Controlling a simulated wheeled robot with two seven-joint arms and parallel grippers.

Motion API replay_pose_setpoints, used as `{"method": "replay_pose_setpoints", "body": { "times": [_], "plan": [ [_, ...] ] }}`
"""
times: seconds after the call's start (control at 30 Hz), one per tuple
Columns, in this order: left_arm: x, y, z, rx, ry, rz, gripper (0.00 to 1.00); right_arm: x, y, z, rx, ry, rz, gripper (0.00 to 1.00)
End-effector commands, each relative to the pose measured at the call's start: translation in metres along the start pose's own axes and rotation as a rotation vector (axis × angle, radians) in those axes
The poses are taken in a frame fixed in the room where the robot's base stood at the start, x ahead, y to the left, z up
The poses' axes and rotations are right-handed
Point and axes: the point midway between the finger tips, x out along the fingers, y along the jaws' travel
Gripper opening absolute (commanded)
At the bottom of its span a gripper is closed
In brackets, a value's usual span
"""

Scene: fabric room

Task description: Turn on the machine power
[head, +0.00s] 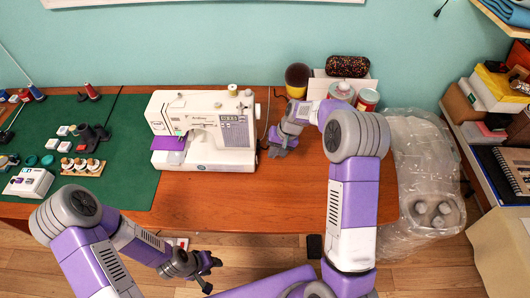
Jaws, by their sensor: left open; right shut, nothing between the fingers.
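A white sewing machine (203,128) with a purple part at its left end stands upright on the wooden table (200,192). Its power switch cannot be made out from here. My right gripper (275,143) is shut and empty at the machine's right end, very close to its side; whether it touches cannot be told. My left gripper (208,268) is open and empty, low in front of the table's front edge, apart from the machine.
A green cutting mat (130,185) with thread spools and small items covers the table's left. Cans (367,99), a dark cup (297,76) and a patterned case (347,66) stand behind my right arm. A plastic-wrapped item (425,160) lies at the right, beside shelves.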

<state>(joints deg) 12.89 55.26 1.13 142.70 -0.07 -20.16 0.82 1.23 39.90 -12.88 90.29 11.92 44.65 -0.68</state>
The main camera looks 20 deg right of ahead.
Motion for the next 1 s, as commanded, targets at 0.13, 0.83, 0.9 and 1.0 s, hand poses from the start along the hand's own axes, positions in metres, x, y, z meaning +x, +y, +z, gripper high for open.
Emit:
{"method": "replay_pose_setpoints", "body": {
  "times": [0.13, 0.83, 0.9, 1.0],
  "plan": [
    [-0.011, 0.004, 0.001, 0.0, 0.0, 0.0, 0.43, -0.04, -0.01, 0.0, -0.002, 0.003, -0.001, 0.0],
    [-0.022, 0.008, 0.001, 0.0, 0.0, 0.0, 0.43, -0.097, -0.022, 0.001, 0.0, -0.001, 0.001, 0.0],
    [-0.022, 0.008, 0.001, 0.0, 0.0, 0.0, 0.43, -0.097, -0.022, 0.001, 0.0, -0.001, 0.001, 0.0],
    [-0.022, 0.008, 0.001, 0.0, 0.0, 0.0, 0.43, -0.097, -0.022, 0.001, 0.0, -0.001, 0.001, 0.0]
  ]
}}
